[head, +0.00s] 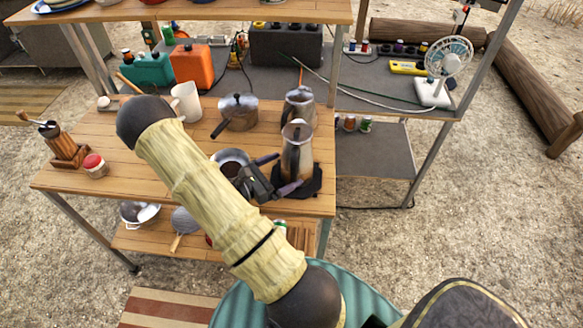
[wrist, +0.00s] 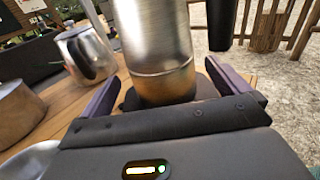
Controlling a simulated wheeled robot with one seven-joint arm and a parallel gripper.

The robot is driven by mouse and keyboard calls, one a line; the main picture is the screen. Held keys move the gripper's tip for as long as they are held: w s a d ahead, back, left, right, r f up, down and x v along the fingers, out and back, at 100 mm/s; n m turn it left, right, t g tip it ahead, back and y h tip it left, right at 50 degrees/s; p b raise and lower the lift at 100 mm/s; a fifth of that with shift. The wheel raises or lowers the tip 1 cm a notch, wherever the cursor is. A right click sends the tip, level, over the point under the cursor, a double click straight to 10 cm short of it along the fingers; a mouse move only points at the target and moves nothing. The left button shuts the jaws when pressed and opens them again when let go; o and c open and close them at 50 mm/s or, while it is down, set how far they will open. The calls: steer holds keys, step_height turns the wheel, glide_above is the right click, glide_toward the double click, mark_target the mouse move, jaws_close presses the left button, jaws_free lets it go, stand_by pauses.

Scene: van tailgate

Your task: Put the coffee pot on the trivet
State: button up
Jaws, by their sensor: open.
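The tall metal coffee pot (head: 297,155) stands upright near the right edge of the wooden table. Under it is a dark flat piece, apparently the trivet (head: 313,183), and the pot's base appears to rest on it. My gripper (head: 280,172) is open at the near left side of the pot, low down. In the wrist view the pot's lower body (wrist: 160,50) rises between and just beyond the two spread fingers (wrist: 162,78). No clear contact shows. The dark trivet (wrist: 128,101) shows around the pot's base, partly hidden by the pot and fingers.
A second metal pot (head: 300,105) stands behind the coffee pot. A lidded saucepan (head: 238,112) and a white mug (head: 187,102) stand to its left. A small pan (head: 230,160) sits by my gripper. The grinder (head: 62,145) and jar (head: 95,166) are far left.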

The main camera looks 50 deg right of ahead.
steer(key=v, duration=0.7)
steer(key=shift+a+b, duration=0.35)
steer(key=shift+b, duration=0.05)
steer(key=shift+s+a+r+m+g+y, duration=0.1)
steer(key=shift+s+r+m+g+y, duration=0.2)
steer(key=shift+s+m+y, duration=0.25)
steer(key=s+a+r+m+y, duration=0.2)
steer(key=s+a+m+y, duration=0.4)
steer(key=a+m+y, duration=0.3)
steer(key=w+a+r+m+t+y, duration=0.3)
steer(key=a+r+m+t+y, duration=0.2)
steer(key=a+r+t+y, duration=0.2)
steer(key=shift+w+a+r+m, duration=0.3)
steer(key=shift+a+r+m, duration=0.05)
steer(key=shift+a, duration=0.2)
